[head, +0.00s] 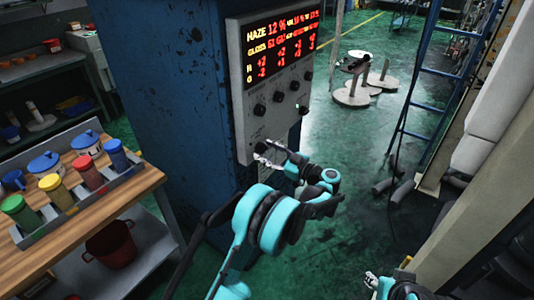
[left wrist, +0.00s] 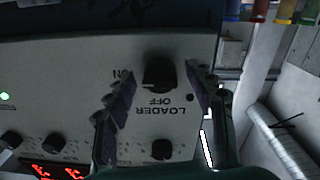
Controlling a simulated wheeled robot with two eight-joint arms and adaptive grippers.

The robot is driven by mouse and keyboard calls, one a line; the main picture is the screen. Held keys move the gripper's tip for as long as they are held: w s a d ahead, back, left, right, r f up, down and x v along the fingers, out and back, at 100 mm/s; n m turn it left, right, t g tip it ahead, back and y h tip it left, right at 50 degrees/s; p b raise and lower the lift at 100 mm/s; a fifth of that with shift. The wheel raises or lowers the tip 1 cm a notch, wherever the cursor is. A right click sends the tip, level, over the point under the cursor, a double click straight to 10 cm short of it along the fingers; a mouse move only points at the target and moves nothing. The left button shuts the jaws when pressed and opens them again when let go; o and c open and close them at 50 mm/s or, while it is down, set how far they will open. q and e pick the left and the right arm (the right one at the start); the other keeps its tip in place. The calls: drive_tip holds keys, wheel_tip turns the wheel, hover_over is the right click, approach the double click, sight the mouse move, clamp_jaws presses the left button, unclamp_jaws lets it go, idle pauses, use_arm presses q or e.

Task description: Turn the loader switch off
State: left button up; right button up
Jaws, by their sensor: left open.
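The loader switch (left wrist: 159,75) is a dark round knob on a pale panel (left wrist: 60,75). Its lettering, ON, OFF and LOADER, appears upside down in the left wrist view. Which way the knob points is too dark to tell. My left gripper (left wrist: 160,82) is open, with one finger on each side of the knob in that view; I see no clear contact. In the head view the left gripper (head: 268,153) is at the lower part of the panel, and I cannot make out the loader switch there. My right gripper (head: 371,281) is low at the bottom edge, its fingers too small to read.
The panel has a red-lit display (head: 283,45) and several other knobs (head: 278,97) above my left gripper, on a blue cabinet (head: 165,75). A wooden bench (head: 120,190) with coloured cups stands left. A blue ladder (head: 418,100) stands right. Green floor between is mostly clear.

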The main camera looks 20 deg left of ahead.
use_arm(q)
drive_tip(key=c, duration=1.1)
drive_tip(key=shift+c, duration=0.2)
drive_tip(key=shift+n, duration=0.3)
drive_tip(key=shift+w+n+g+y, duration=0.1)
drive_tip(key=shift+n+g+y, duration=0.2)
drive_tip(key=shift+n, duration=8.6)
